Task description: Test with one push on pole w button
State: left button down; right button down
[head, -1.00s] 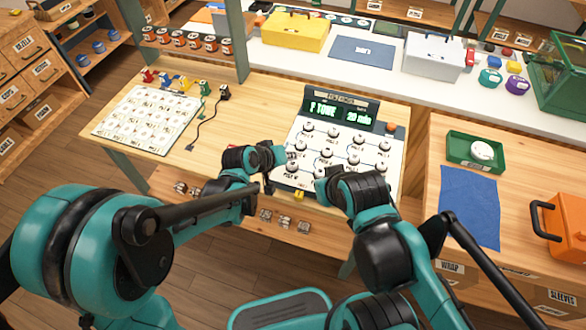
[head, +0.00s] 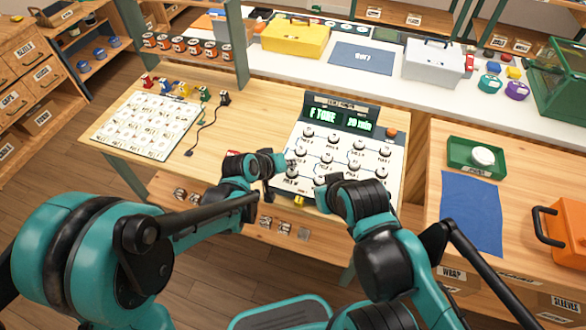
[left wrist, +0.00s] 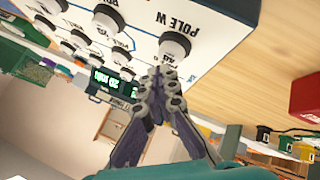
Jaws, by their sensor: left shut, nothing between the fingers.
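The test panel (head: 342,187) stands on the wooden bench, with rows of white-and-black buttons and a lit green display (head: 340,118) at its back. The pole W button (left wrist: 174,46) shows large in the left wrist view, its label beside it; in the head view it is at the panel's front left corner, partly hidden. My left gripper (left wrist: 163,76) is shut and empty, its fingertips close to this button; whether they touch is unclear. In the head view my left gripper (head: 283,163) is at the panel's left edge. My right gripper (head: 319,188) is over the panel's front edge, its fingers unclear.
A white board with a grid of labels (head: 147,122) lies on the bench at left, with small coloured clips and a black cord (head: 205,128) beside it. A green tray (head: 476,158) and blue mat (head: 470,212) are at right. The bench between board and panel is mostly clear.

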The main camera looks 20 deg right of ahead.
dwell(0.5)
pick_arm(q)
jog(key=shift+f+b, duration=0.45)
jog(key=shift+b, duration=0.05)
jog(key=shift+f, duration=0.3)
jog(key=shift+r, duration=0.15)
dwell(0.3)
jog(key=shift+r+p, duration=0.3)
jog(key=shift+r, duration=0.35)
notch_tip(320, 180, up, 6)
jog(key=p, duration=0.4)
jog(key=shift+p, duration=0.4)
